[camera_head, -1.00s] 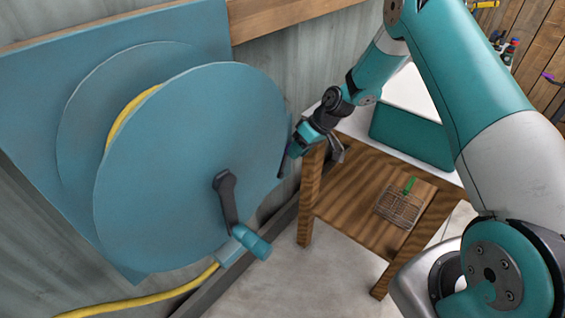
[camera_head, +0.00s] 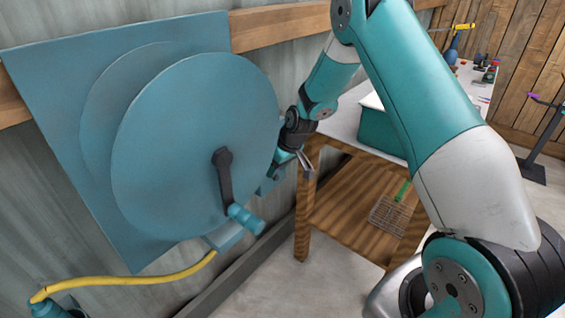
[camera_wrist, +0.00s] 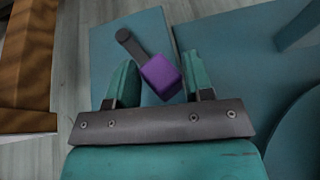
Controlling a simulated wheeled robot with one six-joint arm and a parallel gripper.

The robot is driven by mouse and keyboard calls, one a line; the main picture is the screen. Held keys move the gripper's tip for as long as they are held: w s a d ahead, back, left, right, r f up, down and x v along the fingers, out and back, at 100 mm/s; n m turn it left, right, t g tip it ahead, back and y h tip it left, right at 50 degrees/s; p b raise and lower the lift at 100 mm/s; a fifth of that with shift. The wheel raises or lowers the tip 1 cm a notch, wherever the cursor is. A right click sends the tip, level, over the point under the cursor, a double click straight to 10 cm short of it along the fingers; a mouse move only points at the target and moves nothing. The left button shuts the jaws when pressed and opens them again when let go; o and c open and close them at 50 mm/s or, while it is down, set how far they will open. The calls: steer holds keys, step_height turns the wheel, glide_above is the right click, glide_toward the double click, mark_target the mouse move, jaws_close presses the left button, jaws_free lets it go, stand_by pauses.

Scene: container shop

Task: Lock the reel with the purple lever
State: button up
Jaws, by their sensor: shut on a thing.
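The reel (camera_head: 165,135) is a large blue disc mounted on a blue wall plate (camera_head: 60,75), with a black crank (camera_head: 224,180) and blue crank handle (camera_head: 246,219). The purple lever (camera_wrist: 163,75) shows in the wrist view as a purple block on a dark arm with a round end. My gripper (camera_wrist: 160,80) is shut on the purple block, with a teal finger on each side. In the head view my gripper (camera_head: 277,168) is at the reel's right edge, partly hidden behind the disc. I cannot make out the lever there.
A yellow hose (camera_head: 140,279) runs from below the reel to the lower left. A wooden table (camera_head: 340,210) stands right of my gripper, with a wire basket (camera_head: 389,216) on its lower shelf and a teal box (camera_head: 382,135) on top. The floor in front is clear.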

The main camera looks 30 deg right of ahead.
steer(key=shift+s+a+f, duration=0.1)
steer(key=shift+a, duration=0.5)
steer(key=shift+s+a+f, duration=0.1)
steer(key=shift+a+f, duration=0.05)
steer(key=o, duration=0.9)
steer(key=shift+o, duration=0.4)
steer(key=shift+a, duration=0.1)
steer(key=shift+d, duration=0.25)
steer(key=shift+r, duration=0.2)
steer(key=v, duration=1.7)
steer(key=shift+d+b, duration=0.2)
steer(key=shift+b, duration=0.15)
